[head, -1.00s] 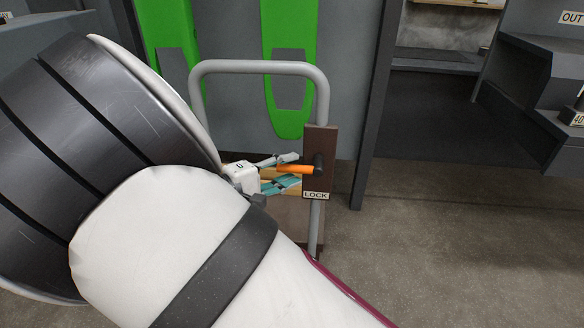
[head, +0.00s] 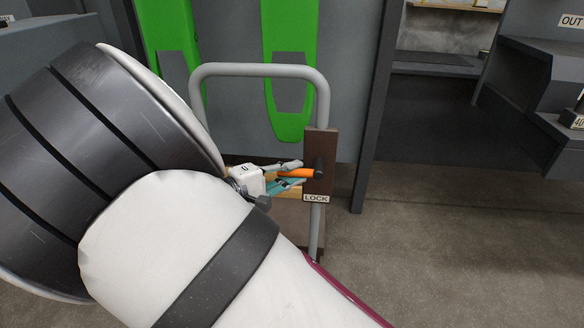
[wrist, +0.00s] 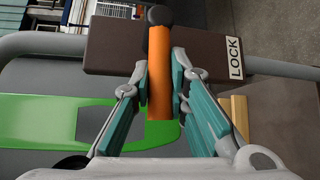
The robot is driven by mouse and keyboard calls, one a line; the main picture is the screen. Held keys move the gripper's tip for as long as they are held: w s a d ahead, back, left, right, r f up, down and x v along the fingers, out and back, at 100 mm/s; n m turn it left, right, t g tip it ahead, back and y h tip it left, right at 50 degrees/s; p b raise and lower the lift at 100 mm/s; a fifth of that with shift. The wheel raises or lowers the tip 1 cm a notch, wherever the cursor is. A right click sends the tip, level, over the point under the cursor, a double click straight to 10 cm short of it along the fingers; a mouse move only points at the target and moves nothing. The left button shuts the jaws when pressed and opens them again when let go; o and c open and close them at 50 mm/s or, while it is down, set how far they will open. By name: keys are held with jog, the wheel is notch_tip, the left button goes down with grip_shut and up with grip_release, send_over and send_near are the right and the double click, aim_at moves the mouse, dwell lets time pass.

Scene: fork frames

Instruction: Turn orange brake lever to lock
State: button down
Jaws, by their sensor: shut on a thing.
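The orange brake lever (head: 296,173) points left from a dark pivot on a brown plate (head: 320,150), roughly level. The plate is fixed to the grey cart handle (head: 258,69), and a LOCK label (head: 316,198) is at its lower end. My gripper (head: 290,174) comes in from the left, its teal-padded fingers around the lever. In the wrist view the orange lever (wrist: 160,85) lies between the two fingers, with my gripper (wrist: 162,80) shut on it. The LOCK label (wrist: 236,45) is to the right there. My arm hides part of the cart.
Green panels (head: 288,60) hang on the grey wall behind the handle. A dark post (head: 377,110) stands to the right of the cart. Open floor (head: 450,240) lies to the right, and a grey counter (head: 545,90) is at the far right.

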jog(key=shift+s+d+f+n+t+y+p, duration=0.1)
jog(key=shift+d+f+n+t+y+p, duration=0.95)
jog(key=shift+n+t, duration=2.2)
jog(key=shift+d+f+n+t+y+p, duration=1.05)
jog(key=shift+n+t, duration=0.75)
jog(key=shift+n, duration=2.75)
jog(key=shift+s+d+f+n+t+y+p, duration=0.1)
jog(key=shift+d+f+n+t+y+p, duration=0.95)
jog(key=shift+n+t, duration=2.2)
jog(key=shift+a+r+n+g+y+p, duration=0.1)
jog(key=shift+n+g+y+p, duration=0.1)
jog(key=shift+n+g, duration=0.2)
jog(key=shift+a+r+n+g+y+p, duration=0.15)
jog(key=shift+n+g, duration=0.15)
jog(key=shift+n, duration=0.15)
jog(key=c, duration=1.5)
grip_release()
jog(key=shift+d, duration=0.1)
jog(key=shift+c, duration=0.2)
jog(key=shift+f, duration=0.1)
jog(key=v, duration=1.2)
jog(key=shift+w, duration=0.15)
